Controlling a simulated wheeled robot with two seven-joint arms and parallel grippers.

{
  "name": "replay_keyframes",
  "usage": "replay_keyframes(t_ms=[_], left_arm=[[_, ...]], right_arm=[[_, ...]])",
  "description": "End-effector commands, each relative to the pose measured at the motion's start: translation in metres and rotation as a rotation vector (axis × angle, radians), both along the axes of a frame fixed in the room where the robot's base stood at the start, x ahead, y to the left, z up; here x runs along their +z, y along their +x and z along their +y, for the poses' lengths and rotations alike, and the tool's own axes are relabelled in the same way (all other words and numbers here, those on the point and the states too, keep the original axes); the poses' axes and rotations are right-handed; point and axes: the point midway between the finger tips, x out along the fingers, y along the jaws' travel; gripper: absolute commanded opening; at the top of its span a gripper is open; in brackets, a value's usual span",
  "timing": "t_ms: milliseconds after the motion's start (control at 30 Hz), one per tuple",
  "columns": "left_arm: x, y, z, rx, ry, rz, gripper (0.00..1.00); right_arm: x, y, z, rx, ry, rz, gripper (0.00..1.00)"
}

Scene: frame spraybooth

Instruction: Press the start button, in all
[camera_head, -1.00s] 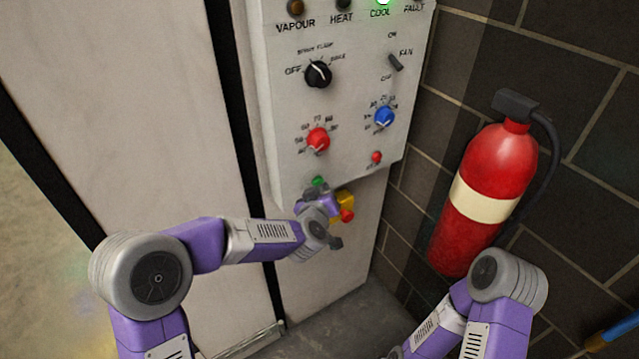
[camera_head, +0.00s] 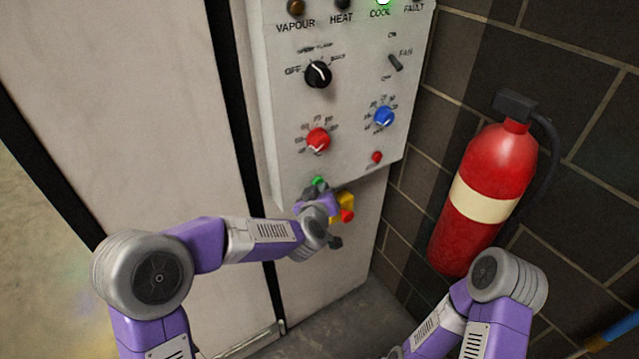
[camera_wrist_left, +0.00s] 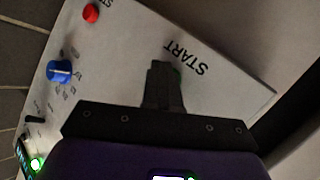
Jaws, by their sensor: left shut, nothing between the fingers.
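The green start button (camera_head: 318,182) sits low on the left of the white control panel (camera_head: 345,150). My left gripper (camera_head: 317,188) is shut and empty, with its tips at the button's lower edge in the head view. In the left wrist view the shut fingers (camera_wrist_left: 164,82) point at the panel just beside the START lettering (camera_wrist_left: 187,60). They hide nearly all of the button there, with only a sliver of green beside them. I cannot tell whether the tips touch it. My right gripper is not in view; only part of my right arm shows.
A red stop button (camera_head: 376,157) is right of the start button. Red (camera_head: 318,140), blue (camera_head: 384,117) and black (camera_head: 318,74) knobs sit above. A yellow and red emergency stop (camera_head: 346,207) is close to my left wrist. A fire extinguisher (camera_head: 484,195) hangs on the right wall.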

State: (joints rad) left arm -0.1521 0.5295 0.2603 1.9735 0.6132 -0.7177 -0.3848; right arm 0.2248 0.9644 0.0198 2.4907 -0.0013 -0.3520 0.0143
Motion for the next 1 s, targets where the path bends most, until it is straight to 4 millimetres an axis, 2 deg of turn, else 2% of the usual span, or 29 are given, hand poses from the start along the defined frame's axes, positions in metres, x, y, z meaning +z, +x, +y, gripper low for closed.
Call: replay_keyframes(t_ms=[233,567,1000], left_arm=[[0.000,-0.010,-0.007,0.000,0.000,0.000,0.00],[0.000,-0.012,-0.008,-0.001,0.000,0.000,0.00],[0.001,-0.045,-0.033,-0.003,0.000,-0.001,0.00]], right_arm=[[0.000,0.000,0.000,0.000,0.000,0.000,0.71],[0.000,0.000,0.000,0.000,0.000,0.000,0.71],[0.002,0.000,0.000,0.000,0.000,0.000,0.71]])
